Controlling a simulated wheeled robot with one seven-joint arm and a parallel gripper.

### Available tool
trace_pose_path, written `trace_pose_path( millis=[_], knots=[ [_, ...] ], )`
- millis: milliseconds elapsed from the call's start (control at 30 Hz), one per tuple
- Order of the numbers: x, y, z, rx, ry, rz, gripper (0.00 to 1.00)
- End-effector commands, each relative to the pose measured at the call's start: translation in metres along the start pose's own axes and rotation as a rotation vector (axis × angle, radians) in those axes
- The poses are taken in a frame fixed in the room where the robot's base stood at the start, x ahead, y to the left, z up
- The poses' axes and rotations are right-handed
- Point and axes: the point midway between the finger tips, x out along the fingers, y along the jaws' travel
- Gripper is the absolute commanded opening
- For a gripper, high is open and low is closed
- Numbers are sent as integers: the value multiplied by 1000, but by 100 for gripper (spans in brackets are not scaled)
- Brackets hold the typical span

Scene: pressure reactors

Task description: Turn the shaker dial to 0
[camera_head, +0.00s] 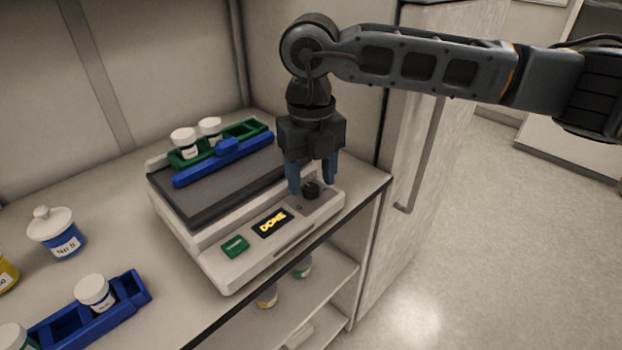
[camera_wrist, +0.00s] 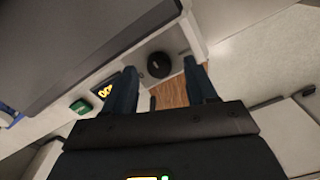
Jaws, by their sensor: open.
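The shaker (camera_head: 205,262) is a white box with a dark top plate, standing near the front edge of the bench. Its black round dial (camera_head: 311,190) sits at the right end of the front panel, and it also shows in the wrist view (camera_wrist: 159,65). A green button (camera_head: 235,246) is at the panel's left. My gripper (camera_head: 312,188) is open and points down at the dial, with blue fingers either side of it in the head view. In the wrist view the dial lies beyond the fingertips (camera_wrist: 160,72); contact cannot be told.
On the shaker plate are a green rack (camera_head: 245,132) with white-capped jars and a blue clamp bar (camera_head: 222,162). A blue rack (camera_head: 75,325) and a blue jar (camera_head: 57,236) stand at left. A cabinet wall rises at right.

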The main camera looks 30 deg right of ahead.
Motion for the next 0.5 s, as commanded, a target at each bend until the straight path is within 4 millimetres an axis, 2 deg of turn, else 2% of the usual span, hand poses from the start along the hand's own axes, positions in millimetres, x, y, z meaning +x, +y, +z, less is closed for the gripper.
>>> trace_pose_path(
  millis=[200,433,500],
  knots=[
    [15,0,0,-1,0,1,57],
    [16,0,0,-1,0,1,57],
    [16,0,0,-1,0,1,52]
  ],
)
